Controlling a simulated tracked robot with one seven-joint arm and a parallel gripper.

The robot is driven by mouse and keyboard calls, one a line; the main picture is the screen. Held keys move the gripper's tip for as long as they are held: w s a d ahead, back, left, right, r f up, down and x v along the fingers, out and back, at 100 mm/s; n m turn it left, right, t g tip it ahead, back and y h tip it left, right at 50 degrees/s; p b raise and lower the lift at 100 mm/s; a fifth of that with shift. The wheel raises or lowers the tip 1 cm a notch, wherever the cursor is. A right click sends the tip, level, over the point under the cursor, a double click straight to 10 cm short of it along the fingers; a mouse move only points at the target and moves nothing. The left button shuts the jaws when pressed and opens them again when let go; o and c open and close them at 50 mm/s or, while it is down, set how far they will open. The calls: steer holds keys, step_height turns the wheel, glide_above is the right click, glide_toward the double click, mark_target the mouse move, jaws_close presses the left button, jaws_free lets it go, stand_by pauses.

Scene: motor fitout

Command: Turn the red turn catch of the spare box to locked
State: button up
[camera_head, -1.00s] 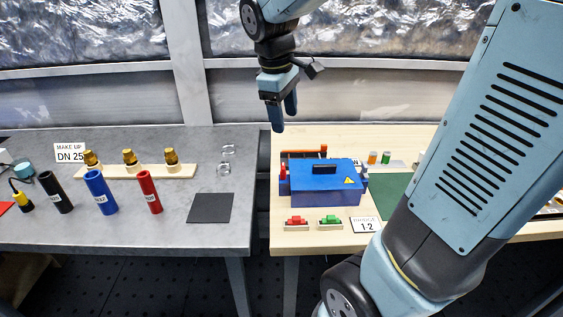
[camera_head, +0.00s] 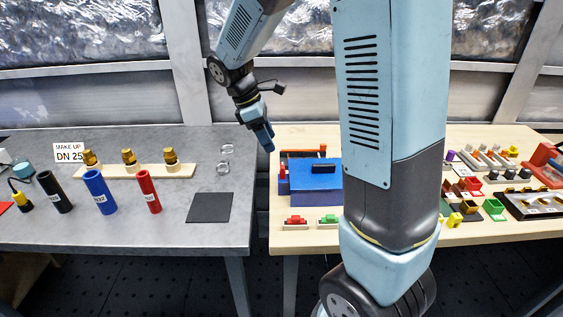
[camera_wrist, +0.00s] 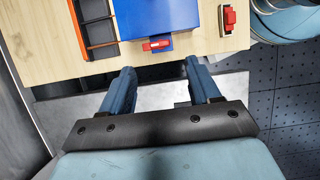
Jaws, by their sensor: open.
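The blue spare box (camera_head: 318,188) stands on the wooden bench, its right part hidden behind my arm in the head view. Its red turn catch (camera_head: 282,169) is on the left side. In the wrist view the catch (camera_wrist: 157,44) is a small red bar on a blue bracket at the edge of the box (camera_wrist: 170,15), lying roughly crosswise in the picture. My gripper (camera_head: 267,142) is above and left of the box, over the gap between the benches. In the wrist view my gripper (camera_wrist: 158,72) is open and empty, its fingers on either side of the catch's line, apart from it.
A black tray with orange strips (camera_wrist: 98,30) lies beside the box. A red block on a pale base (camera_wrist: 229,20) sits on the other side, with a green block (camera_head: 329,219) near it. The grey bench (camera_head: 235,180) at left holds coloured cylinders.

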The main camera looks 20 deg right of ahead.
mark_target(282, 165)
steer(key=x, duration=0.9)
steer(key=shift+f, duration=0.1)
steer(key=shift+c, duration=0.2)
